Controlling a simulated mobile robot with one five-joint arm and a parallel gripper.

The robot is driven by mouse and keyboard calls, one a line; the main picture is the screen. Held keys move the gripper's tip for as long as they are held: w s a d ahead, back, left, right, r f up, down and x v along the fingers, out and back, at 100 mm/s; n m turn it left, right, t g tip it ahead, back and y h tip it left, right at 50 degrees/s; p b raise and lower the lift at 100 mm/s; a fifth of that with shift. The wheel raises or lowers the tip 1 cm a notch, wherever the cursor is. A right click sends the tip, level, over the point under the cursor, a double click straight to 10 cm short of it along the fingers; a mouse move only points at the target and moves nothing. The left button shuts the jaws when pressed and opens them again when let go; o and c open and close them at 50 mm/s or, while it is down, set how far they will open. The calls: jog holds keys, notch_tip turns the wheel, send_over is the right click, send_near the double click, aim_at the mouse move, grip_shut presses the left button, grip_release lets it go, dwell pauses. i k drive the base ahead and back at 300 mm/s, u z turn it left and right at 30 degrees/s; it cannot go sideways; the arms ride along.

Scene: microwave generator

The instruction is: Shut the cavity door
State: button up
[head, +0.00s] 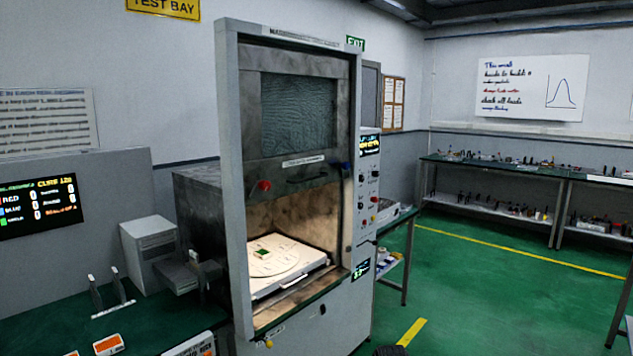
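The cavity door (300,105) is a dark, worn panel with a mesh window, in the tall grey cabinet (230,180) at the centre of the head view. It sits raised in the upper part of the frame, with a dark handle (307,179) near its lower edge. Below it the cavity (290,212) is open and lit. A white tray (318,262) with a round plate stands inside, bearing a small green square piece (262,252). I cannot make out my gripper in this view.
A control panel (367,190) with knobs and displays runs down the cabinet's right side. A green-topped bench (60,320) with small items is at the left. Benches (500,172) line the back right. Green floor (480,290) is clear to the right.

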aim_at(290, 173)
jog(key=u, duration=1.1)
jog(key=i, duration=0.75)
jog(key=u, duration=0.05)
